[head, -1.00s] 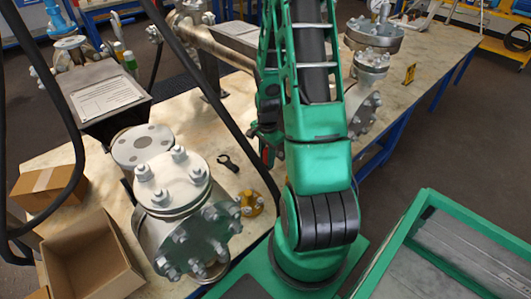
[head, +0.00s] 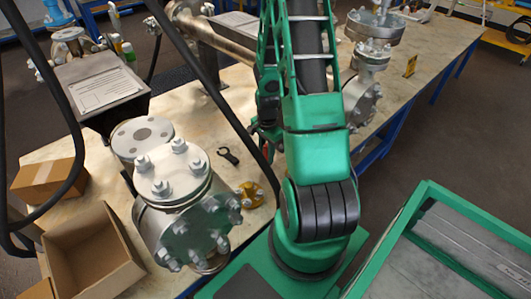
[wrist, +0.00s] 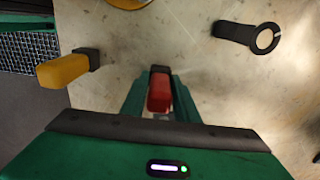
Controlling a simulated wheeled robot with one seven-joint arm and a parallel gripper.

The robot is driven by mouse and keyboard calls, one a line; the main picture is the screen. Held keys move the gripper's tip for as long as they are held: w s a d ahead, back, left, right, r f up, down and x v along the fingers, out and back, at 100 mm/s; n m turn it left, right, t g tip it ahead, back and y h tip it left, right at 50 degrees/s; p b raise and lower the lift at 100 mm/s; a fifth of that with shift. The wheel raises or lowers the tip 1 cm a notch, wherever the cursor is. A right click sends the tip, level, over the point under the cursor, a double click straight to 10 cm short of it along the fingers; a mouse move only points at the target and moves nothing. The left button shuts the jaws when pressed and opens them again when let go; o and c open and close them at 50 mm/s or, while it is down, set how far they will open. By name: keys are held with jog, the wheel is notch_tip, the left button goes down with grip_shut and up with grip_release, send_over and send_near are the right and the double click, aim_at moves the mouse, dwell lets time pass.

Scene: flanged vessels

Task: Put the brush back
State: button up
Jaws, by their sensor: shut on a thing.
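My gripper (wrist: 160,98) is shut on a red-handled brush (wrist: 160,90) with a dark end, above the table. Its bristles do not show, so I know it only by its handle. In the head view my gripper (head: 266,138) is partly hidden behind my arm, and a bit of red shows below it. In the wrist view, a yellow-handled thing (wrist: 64,71) with a black end is apart on the left, near the table's edge. A black ring-ended tool (wrist: 248,36) lies on the table to the right; it also shows in the head view (head: 229,156).
A large bolted vessel (head: 178,195) and an open cardboard box (head: 90,255) are on the left. A yellow flange (head: 250,194) lies near the vessel. More flanged parts (head: 373,40) stand further along the table (head: 425,50). A green-rimmed tray (head: 425,187) is at the lower right.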

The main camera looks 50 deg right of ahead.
jog(key=shift+f, duration=0.2)
jog(key=o, duration=1.7)
jog(key=shift+r, duration=3.45)
jog(key=s+a+r+n, duration=0.3)
jog(key=s+r, duration=0.3)
jog(key=r, duration=0.2)
jog(key=s+a+r+n, duration=0.4)
jog(key=s+r+n, duration=0.1)
jog(key=r, duration=0.3)
jog(key=s+a+r+n, duration=0.4)
jog(key=s+r, duration=0.3)
jog(key=r, duration=0.1)
jog(key=shift+s+a+r, duration=0.1)
jog(key=shift+s+a, duration=0.15)
jog(key=shift+s, duration=0.1)
